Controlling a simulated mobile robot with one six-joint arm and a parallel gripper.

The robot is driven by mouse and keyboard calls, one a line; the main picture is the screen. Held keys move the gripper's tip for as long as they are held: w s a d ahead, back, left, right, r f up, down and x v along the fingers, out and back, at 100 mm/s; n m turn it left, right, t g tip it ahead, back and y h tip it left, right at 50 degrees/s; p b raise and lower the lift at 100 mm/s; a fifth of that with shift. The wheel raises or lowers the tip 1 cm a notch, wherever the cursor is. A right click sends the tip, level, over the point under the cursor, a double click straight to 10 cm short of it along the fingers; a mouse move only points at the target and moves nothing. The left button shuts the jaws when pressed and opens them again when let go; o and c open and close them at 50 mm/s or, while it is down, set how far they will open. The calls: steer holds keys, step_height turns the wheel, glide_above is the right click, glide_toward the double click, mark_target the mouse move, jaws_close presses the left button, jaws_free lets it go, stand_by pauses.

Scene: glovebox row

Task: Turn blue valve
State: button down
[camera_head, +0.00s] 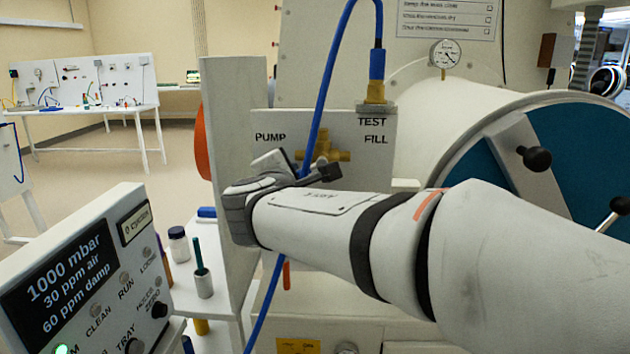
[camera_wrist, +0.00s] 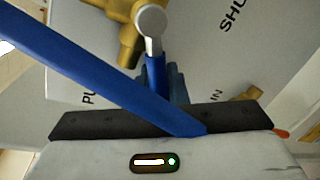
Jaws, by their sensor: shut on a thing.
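The blue valve handle (camera_wrist: 155,68) runs from a round grey cap on the brass valve body (camera_wrist: 127,38) down to my gripper in the wrist view. My gripper is shut on this handle; the blue hose crosses in front and partly hides the grip. In the head view, my gripper (camera_head: 303,172) is at the front of the brass valve (camera_head: 330,155), below the PUMP and TEST FILL labels. The blue handle cannot be made out there behind my gripper.
A blue hose (camera_head: 333,60) loops down from a brass fitting (camera_head: 375,95) past my gripper and also crosses the wrist view (camera_wrist: 90,72). A display box (camera_head: 80,275) stands at the lower left. The round glovebox port (camera_head: 500,150) is at the right.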

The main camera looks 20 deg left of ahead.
steer(key=c, duration=1.4)
jaws_free()
steer(key=shift+c, duration=0.2)
steer(key=v, duration=0.7)
steer(key=shift+s+b, duration=0.3)
steer(key=shift+s, duration=0.1)
steer(key=shift+d+r, duration=0.1)
